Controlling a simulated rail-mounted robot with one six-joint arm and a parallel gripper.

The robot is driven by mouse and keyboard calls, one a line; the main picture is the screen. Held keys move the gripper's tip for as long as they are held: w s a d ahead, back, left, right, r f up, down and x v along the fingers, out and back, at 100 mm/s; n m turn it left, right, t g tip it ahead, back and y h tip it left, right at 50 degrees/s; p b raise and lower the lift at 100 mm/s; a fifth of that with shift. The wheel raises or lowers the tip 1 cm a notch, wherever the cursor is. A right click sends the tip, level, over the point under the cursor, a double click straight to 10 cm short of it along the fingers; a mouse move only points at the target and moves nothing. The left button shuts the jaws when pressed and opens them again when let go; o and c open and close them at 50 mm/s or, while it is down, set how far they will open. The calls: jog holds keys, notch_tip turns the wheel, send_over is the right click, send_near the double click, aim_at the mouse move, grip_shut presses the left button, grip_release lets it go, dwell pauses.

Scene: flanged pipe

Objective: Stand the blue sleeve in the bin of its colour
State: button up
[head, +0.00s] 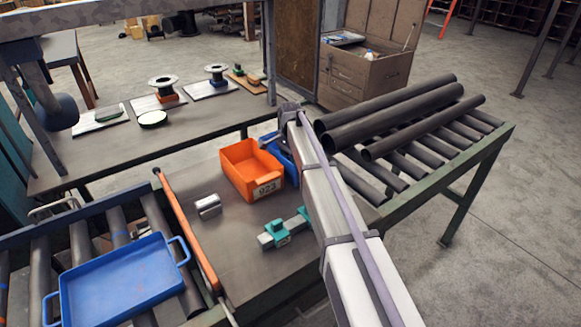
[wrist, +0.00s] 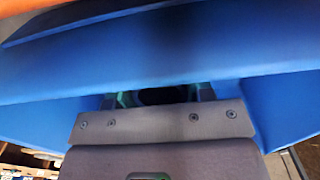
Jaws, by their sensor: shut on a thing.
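The blue bin (head: 281,156) stands beside the orange bin on the table, partly hidden behind my arm in the head view. In the wrist view the blue bin (wrist: 150,62) fills most of the picture, its walls close around the fingers. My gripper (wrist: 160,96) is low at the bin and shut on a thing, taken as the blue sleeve. Only a dark shape shows between the fingers, so its colour and tilt cannot be told. In the head view my arm hides the fingers. Whether the sleeve touches the bin floor cannot be seen.
The orange bin (head: 250,169) is directly left of the blue bin. A silver part (head: 207,205) and a teal clamp-like part (head: 284,230) lie on the table. A blue tray (head: 122,280) sits on rollers at left. Dark pipes (head: 400,115) rest on the right roller stand.

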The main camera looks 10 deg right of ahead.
jog(key=shift+c, duration=0.5)
jog(key=shift+f, duration=0.3)
jog(key=o, duration=1.2)
jog(key=shift+r, duration=0.15)
notch_tip(320, 180, up, 13)
jog(key=p, duration=1.3)
jog(key=s+n, duration=0.4)
jog(key=s, duration=0.8)
jog(key=s+n, duration=0.4)
jog(key=s, duration=0.8)
jog(key=s+n, duration=0.4)
jog(key=s, duration=0.8)
jog(key=shift+d+f, duration=0.35)
jog(key=shift+d, duration=0.05)
jog(key=shift+f+b, duration=0.1)
jog(key=shift+b, duration=0.25)
